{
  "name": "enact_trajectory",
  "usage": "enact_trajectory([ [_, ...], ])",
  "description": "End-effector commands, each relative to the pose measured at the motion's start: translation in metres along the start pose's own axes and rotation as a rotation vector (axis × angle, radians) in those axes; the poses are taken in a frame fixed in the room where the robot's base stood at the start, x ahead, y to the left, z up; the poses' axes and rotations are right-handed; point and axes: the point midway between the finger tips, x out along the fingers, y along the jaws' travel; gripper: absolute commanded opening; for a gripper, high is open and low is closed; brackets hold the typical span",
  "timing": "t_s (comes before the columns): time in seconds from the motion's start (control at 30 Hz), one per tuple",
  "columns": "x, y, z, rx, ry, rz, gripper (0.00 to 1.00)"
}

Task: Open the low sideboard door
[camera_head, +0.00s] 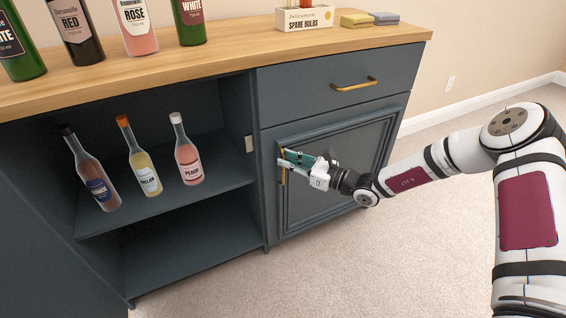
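The low sideboard (262,222) is dark blue-grey with a wooden top. Its panelled door (345,195) is at the lower right, under a drawer, and looks closed. An upright brass handle (282,178) is near the door's left edge, partly hidden by my gripper. My gripper (283,162) reaches in from the right, with its fingertips at the upper part of this handle. Whether the fingers are closed around it, or only beside it, I cannot tell.
The drawer (330,88) above has a brass handle (354,84). Open shelves at left hold a brown bottle (95,180), a yellow bottle (142,168) and a pink bottle (187,158). More bottles and a spare bulbs box (304,18) stand on top. Carpet (330,270) in front is clear.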

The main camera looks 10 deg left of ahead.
Motion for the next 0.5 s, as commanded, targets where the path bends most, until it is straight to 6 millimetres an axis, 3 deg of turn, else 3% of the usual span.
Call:
enact_trajectory([
  [0.2,0.018,0.000,-0.001,-0.001,0.001,0.000,0.18],
  [0.5,0.020,0.000,0.000,0.000,0.001,-0.001,0.18],
])
